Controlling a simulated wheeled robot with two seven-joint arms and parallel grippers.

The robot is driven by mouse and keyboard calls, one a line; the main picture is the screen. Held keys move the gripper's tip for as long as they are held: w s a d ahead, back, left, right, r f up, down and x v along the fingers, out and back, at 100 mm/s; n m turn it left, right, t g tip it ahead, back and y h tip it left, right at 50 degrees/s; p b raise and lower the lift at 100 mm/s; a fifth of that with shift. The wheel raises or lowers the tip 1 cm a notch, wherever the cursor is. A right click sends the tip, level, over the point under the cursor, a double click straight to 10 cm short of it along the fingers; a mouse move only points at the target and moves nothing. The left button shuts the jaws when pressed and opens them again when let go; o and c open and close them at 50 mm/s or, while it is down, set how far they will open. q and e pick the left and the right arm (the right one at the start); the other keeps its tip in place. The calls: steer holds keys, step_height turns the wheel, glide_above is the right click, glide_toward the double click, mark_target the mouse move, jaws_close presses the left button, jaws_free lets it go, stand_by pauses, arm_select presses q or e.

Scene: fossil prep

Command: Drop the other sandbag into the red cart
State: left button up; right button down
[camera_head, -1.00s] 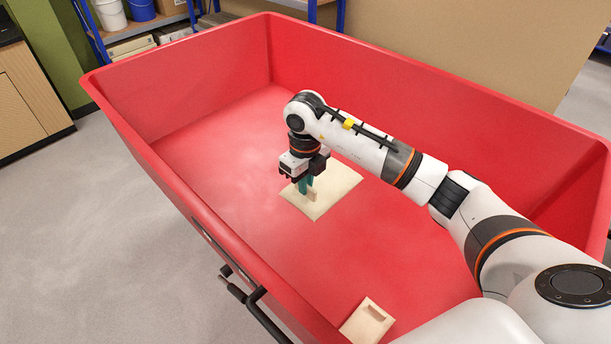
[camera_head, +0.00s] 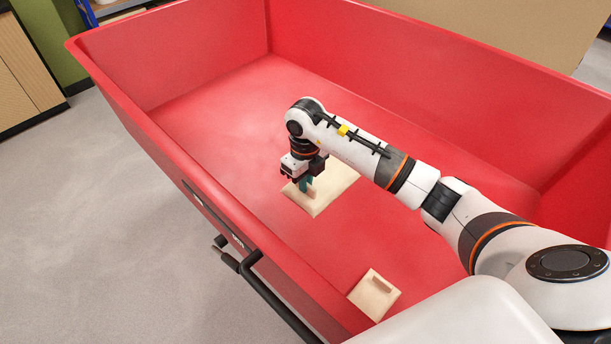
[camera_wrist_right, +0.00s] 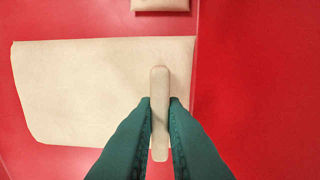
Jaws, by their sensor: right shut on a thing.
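The red cart (camera_head: 215,105) is a deep open tub that fills most of the head view. My right gripper (camera_head: 305,187) is inside its rim, shut on the upright handle of a cream sandbag (camera_head: 334,188). In the right wrist view the green fingertips (camera_wrist_right: 160,128) pinch the handle, with the held sandbag (camera_wrist_right: 80,90) spread beneath, mostly to the left. Its height above the cart floor is hard to judge. Another cream sandbag (camera_head: 372,298) lies on the cart floor by the near wall; its edge shows at the top of the wrist view (camera_wrist_right: 160,5). My left gripper is out of view.
A black push handle (camera_head: 265,290) sticks out from the cart's near left side. The cart floor is bare left of the held bag. A wooden cabinet (camera_head: 28,75) stands at far left, a shelf (camera_head: 115,8) at the back, with clear grey floor between cabinet and cart.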

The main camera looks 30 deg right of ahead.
mark_target(305, 199)
step_height(305, 199, down, 19)
steer(key=b, duration=1.3)
steer(key=shift+b, duration=0.3)
steer(key=shift+r, duration=0.1)
steer(key=c, duration=1.5)
jaws_free()
steer(key=shift+o, duration=0.5)
steer(key=shift+s+f, duration=0.1)
steer(key=shift+f, duration=0.1)
step_height(305, 199, up, 12)
steer(key=p, duration=0.9)
steer(key=shift+r, duration=0.15)
